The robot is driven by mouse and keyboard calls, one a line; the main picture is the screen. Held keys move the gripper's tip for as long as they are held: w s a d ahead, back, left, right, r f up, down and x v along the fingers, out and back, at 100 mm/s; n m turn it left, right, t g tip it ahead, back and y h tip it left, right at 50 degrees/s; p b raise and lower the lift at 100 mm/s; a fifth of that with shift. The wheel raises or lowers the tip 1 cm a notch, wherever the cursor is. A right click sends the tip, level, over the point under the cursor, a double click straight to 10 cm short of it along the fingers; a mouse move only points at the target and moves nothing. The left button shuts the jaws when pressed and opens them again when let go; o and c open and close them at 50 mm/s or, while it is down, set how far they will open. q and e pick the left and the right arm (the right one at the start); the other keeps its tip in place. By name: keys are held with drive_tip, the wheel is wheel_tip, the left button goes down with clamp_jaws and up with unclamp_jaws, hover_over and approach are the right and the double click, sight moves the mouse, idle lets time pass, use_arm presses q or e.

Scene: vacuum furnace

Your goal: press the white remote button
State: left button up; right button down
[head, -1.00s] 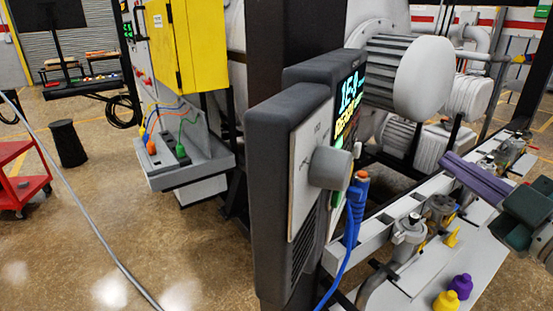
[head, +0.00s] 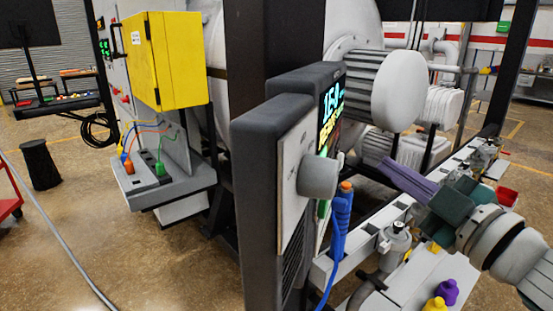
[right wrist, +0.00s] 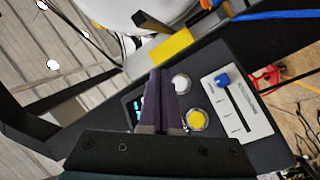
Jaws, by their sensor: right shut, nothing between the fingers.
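In the right wrist view a round white button (right wrist: 181,83) sits on a dark panel (right wrist: 245,130). I take it for the remote button. My right gripper (right wrist: 161,73) is shut and empty, with its purple fingers just left of the white button in that view. I cannot tell whether they touch anything. In the head view the same gripper (head: 384,165) comes in from the right, its fingers pointing left toward the grey controller housing (head: 262,130) with its lit display (head: 331,110). The white button does not show clearly there. My left gripper is not in view.
A round yellow button (right wrist: 196,120) and a white plate (right wrist: 238,105) with a blue knob (right wrist: 222,80) are close by on the panel. A white frame (head: 385,225) runs below the gripper.

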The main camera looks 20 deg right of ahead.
sight(341, 161)
drive_tip(key=shift+w+a, duration=1.1)
drive_tip(key=shift+a, duration=0.3)
idle(0.7)
drive_tip(key=shift+a, duration=0.1)
drive_tip(key=shift+w+a, duration=0.25)
idle(0.5)
drive_tip(key=shift+w+a, duration=0.25)
drive_tip(key=shift+a, duration=0.05)
idle(0.5)
drive_tip(key=shift+s, duration=0.1)
drive_tip(key=shift+s+d, duration=0.4)
drive_tip(key=shift+d, duration=0.25)
